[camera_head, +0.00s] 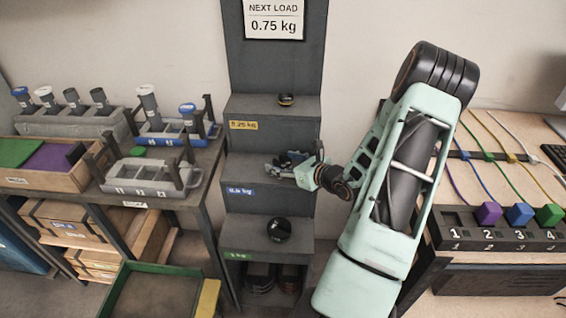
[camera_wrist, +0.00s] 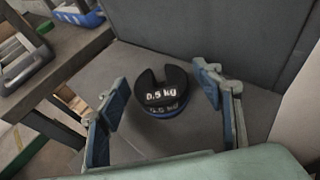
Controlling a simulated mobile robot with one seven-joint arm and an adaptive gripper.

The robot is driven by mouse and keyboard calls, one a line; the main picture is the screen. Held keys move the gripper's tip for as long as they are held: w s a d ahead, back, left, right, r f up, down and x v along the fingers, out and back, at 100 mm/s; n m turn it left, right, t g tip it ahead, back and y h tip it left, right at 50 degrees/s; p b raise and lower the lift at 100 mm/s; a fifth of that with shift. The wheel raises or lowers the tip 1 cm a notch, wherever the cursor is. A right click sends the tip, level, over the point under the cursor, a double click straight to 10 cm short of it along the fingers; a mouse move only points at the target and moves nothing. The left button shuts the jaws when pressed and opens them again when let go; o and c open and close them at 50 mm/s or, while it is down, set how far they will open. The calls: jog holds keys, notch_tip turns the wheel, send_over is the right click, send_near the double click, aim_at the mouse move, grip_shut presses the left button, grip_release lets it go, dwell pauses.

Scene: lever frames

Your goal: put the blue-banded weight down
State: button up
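The blue-banded weight (camera_wrist: 163,92) is a dark slotted disc marked 0.5 kg with a blue band low on its side. It sits on the grey middle step of the stand, seen in the wrist view. My gripper (camera_wrist: 165,97) is open, with one finger on each side of the weight and a gap on both sides. In the head view my gripper (camera_head: 290,165) is at the middle step (camera_head: 236,170), above its blue 0.5 kg label (camera_head: 241,191). There my gripper hides most of the weight.
A small weight (camera_head: 286,100) stands on the top step and a larger dark one (camera_head: 279,229) on the bottom step. A sign (camera_head: 273,18) reads NEXT LOAD 0.75 kg. A bench with racks (camera_head: 150,190) is at left; a desk with coloured plugs (camera_head: 519,214) is at right.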

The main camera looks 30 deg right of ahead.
jog(key=shift+s+d+r, duration=0.1)
jog(key=shift+s+r, duration=0.05)
jog(key=shift+r, duration=0.15)
jog(key=v, duration=1.1)
jog(key=shift+s+p, duration=0.3)
jog(key=shift+p, duration=0.15)
